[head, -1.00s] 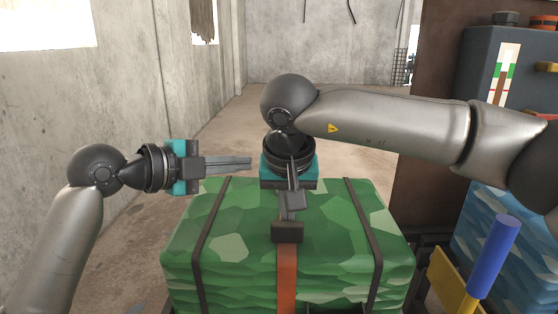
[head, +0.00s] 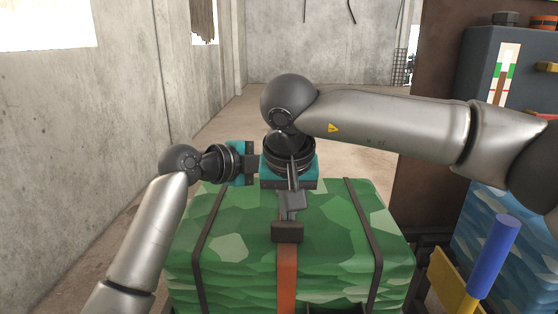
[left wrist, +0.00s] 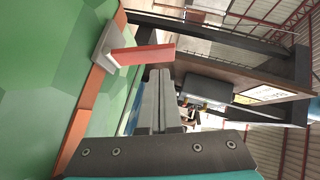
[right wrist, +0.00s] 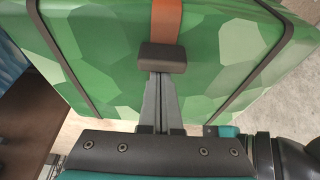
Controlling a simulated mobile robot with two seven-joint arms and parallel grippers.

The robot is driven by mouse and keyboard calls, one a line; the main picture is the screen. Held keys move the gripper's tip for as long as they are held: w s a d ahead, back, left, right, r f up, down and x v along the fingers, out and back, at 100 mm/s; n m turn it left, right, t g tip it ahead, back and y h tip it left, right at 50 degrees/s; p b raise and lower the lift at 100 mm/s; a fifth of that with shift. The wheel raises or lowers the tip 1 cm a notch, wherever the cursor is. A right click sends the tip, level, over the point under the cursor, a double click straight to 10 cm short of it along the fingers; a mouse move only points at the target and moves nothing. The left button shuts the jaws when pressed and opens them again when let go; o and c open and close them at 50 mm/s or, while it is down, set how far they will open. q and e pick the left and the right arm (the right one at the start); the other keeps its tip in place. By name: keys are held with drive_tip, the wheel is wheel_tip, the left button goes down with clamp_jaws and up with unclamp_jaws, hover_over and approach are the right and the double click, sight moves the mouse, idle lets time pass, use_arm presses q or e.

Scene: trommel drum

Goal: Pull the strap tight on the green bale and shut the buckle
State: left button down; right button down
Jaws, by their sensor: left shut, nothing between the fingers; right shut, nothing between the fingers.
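The green bale (head: 335,250) sits in front of me with an orange strap (head: 287,280) down its near face. A dark block (head: 288,231), which looks like part of the buckle, sits at the top of that strap. My right gripper (head: 290,205) is shut, its tips at this block; it also shows in the right wrist view (right wrist: 161,85). My left gripper (left wrist: 160,75) is shut behind the right one in the head view, its fingers partly hidden there. The left wrist view shows a grey buckle piece (left wrist: 105,46) with an orange tail (left wrist: 145,55) sticking out near my left fingertips.
Two dark bands (head: 363,235) cross the bale on either side of the strap. A blue cylinder on a yellow post (head: 492,258) and a dark grey cabinet (head: 500,75) stand at the right. A concrete wall (head: 100,110) is at the left.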

use_arm(q)
drive_tip(key=shift+w+f, duration=0.25)
drive_tip(key=shift+w, duration=0.45)
use_arm(e)
drive_tip(key=shift+s+f, duration=0.2)
drive_tip(key=shift+s, duration=0.05)
use_arm(q)
drive_tip(key=shift+w, duration=0.2)
drive_tip(key=shift+w+r+n+g+y, duration=0.1)
drive_tip(key=shift+w+n+g+y, duration=0.3)
drive_tip(key=shift+w+n+g, duration=0.25)
drive_tip(key=shift+w+g, duration=0.4)
drive_tip(key=shift+g, duration=0.05)
drive_tip(key=shift+w+f, duration=0.45)
drive_tip(key=shift+w, duration=0.35)
drive_tip(key=shift+w+f, duration=0.4)
drive_tip(key=shift+w, duration=0.35)
drive_tip(key=shift+w+f, duration=0.65)
drive_tip(key=shift+f, duration=0.05)
drive_tip(key=shift+w+f, duration=0.2)
drive_tip(key=shift+f, duration=0.15)
drive_tip(key=shift+w+f, duration=0.1)
drive_tip(key=shift+f, duration=0.05)
